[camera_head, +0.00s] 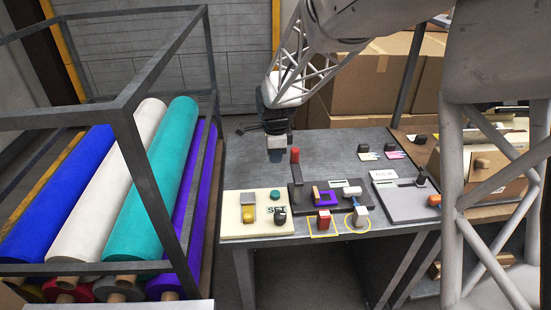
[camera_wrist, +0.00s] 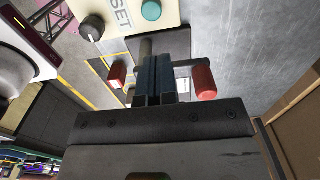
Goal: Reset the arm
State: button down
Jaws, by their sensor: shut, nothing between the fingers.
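My gripper (camera_head: 276,152) hangs over the back left of the grey table, with its fingers shut together and empty. Its dark fingers also show in the wrist view (camera_wrist: 158,72). A cream panel (camera_head: 235,223) lies at the table's front left, in front of my gripper in the head view. It carries a teal button (camera_head: 275,195), a black knob (camera_head: 280,214) and a yellow-and-grey part (camera_head: 248,214). Letters reading "SET" are visible; the rest of the lettering is hidden. The wrist view also shows the teal button (camera_wrist: 151,10) and black knob (camera_wrist: 92,28), apart from my fingers.
A red-topped upright part (camera_head: 295,155) stands close to the right of my gripper. A grey panel (camera_head: 405,207) with a lever lies at right. A rack of felt rolls (camera_head: 150,180) stands left of the table. Cardboard boxes (camera_head: 370,85) are behind. The table's back left is clear.

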jog(key=shift+r, duration=0.1)
jog(key=s+d+r+n+t, duration=0.1)
jog(key=s+d+r+n, duration=0.35)
jog(key=s, duration=0.35)
jog(key=s+d+r+n, duration=0.35)
jog(key=s+r, duration=0.25)
jog(key=s, duration=0.2)
jog(key=s+d+r+n, duration=0.1)
jog(key=s+d+n, duration=0.1)
jog(key=s+n, duration=0.3)
jog(key=s+d+r+n+t, duration=0.1)
jog(key=s+n, duration=0.3)
jog(key=s, duration=1)
jog(key=shift+s+d+r+n+t, duration=0.3)
jog(key=shift+d+n, duration=0.05)
jog(key=shift+n, duration=0.05)
